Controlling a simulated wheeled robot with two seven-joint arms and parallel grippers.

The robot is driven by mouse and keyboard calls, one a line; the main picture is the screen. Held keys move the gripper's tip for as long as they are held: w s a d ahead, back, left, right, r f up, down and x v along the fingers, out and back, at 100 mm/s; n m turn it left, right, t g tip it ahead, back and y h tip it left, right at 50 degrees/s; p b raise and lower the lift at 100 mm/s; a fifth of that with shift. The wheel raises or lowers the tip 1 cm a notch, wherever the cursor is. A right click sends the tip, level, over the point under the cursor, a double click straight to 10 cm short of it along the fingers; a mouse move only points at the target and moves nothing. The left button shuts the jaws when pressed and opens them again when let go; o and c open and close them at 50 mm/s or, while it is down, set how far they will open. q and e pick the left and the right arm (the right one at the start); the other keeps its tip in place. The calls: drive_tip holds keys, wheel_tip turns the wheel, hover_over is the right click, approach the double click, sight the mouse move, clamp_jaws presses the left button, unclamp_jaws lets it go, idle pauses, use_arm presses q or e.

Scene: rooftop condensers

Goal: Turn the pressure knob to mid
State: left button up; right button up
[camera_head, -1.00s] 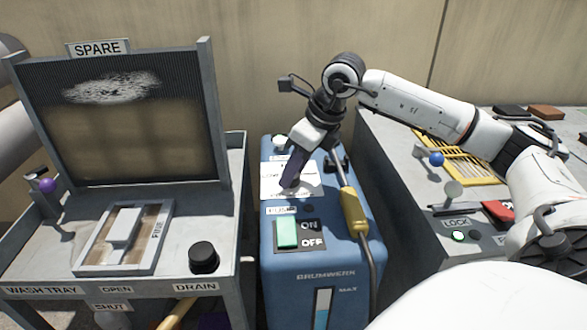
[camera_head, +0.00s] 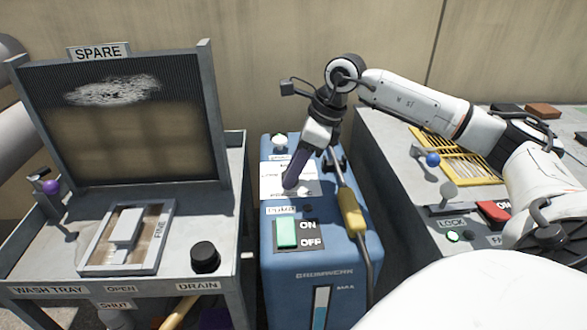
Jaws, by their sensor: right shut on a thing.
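The blue pressure washer unit (camera_head: 283,256) stands in the middle, with a white label plate (camera_head: 270,187) on its top. My right gripper (camera_head: 290,186) points down at this plate and is shut on the pressure knob, which is mostly hidden behind the fingers. The knob's pointer and most of the plate's lettering cannot be read. A green rocker switch (camera_head: 286,232) marked ON and OFF sits in front of the plate. My left gripper is not in view.
A wash tray cart (camera_head: 60,262) with an upright SPARE coil panel, a purple-knobbed lever and a black DRAIN knob (camera_head: 205,256) stands at left. A grey cabinet (camera_head: 390,165) with a blue-balled lever and LOCK panel stands at right. A yellow spray handle (camera_head: 351,212) lies against the unit close by my gripper.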

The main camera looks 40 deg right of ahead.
drive_tip(key=o, duration=1)
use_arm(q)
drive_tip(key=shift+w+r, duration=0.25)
use_arm(e)
drive_tip(key=shift+o, duration=0.2)
use_arm(q)
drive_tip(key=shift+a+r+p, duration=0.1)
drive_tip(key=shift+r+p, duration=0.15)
drive_tip(key=shift+p, duration=0.75)
use_arm(e)
drive_tip(key=v, duration=1)
drive_tip(key=shift+r, duration=0.2)
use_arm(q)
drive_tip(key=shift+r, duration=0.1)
